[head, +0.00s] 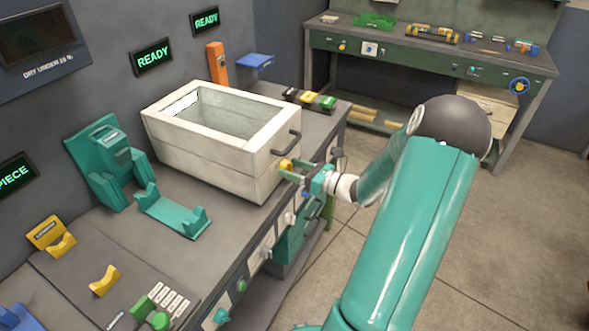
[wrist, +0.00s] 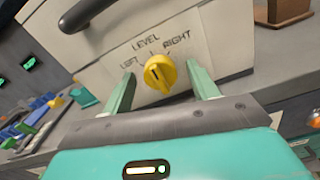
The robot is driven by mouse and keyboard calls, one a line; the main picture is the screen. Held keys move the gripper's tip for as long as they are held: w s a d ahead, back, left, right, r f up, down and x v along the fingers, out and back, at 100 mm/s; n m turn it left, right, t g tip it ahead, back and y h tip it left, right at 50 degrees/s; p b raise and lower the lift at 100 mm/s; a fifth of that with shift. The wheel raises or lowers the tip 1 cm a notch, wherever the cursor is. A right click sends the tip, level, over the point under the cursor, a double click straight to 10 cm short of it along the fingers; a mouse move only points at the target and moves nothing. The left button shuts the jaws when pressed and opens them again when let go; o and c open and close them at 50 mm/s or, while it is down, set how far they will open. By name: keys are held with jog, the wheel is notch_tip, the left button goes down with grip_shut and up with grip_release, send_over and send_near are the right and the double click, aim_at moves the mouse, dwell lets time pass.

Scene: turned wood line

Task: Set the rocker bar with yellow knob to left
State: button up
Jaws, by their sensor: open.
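The yellow knob (wrist: 160,75) sits on the front face of a cream box (wrist: 120,40). The labels LEFT, LEVEL and RIGHT are printed in an arc above it. A dark mark on the knob seems to point up toward LEVEL, but its exact setting is hard to tell. My gripper (wrist: 162,88) is open, with one green finger on each side of the knob and gaps between them. In the head view the knob (head: 286,164) shows small at the box's front, with my gripper (head: 293,171) reaching it from the right. I cannot tell whether a finger touches it.
A green workbench (head: 430,60) is at the back. Open floor lies right.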

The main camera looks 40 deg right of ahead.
jog(key=c, duration=1)
jog(key=shift+n, duration=0.4)
jog(key=shift+a+n, duration=0.1)
jog(key=shift+n, duration=4.5)
jog(key=o, duration=1)
